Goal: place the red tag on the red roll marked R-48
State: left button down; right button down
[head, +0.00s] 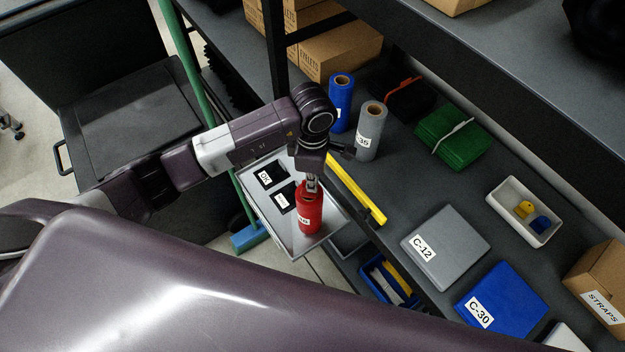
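A red roll (309,212) with a white label stands upright on the grey tray (283,239); I cannot read the label in full. My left gripper (312,183) points down right over the top of this roll. Its fingers are small and partly hidden by the wrist, so I cannot tell whether they are open, or whether they hold a tag or touch the roll. I cannot make out a separate red tag. A white bin (499,205) at the right holds a yellow tag (524,209) and a blue tag (540,225). My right gripper is not in view.
A blue roll (340,101) and a grey roll (371,132) stand on the shelf behind. A yellow bar (356,188) lies at the shelf edge by the tray. Two black labelled pieces (271,175) lie in the tray. Grey C-12 (446,245) and blue C-30 (500,300) lie right.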

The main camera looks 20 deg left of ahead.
pick_arm(q)
jog(key=shift+f, duration=0.2)
jog(key=c, duration=2.2)
grip_release()
jog(key=shift+r, duration=0.1)
jog(key=shift+o, duration=0.2)
jog(key=shift+r, duration=0.25)
notch_tip(320, 180, up, 10)
jog(key=b, duration=0.3)
jog(key=shift+w+r, duration=0.1)
jog(key=shift+r, duration=0.8)
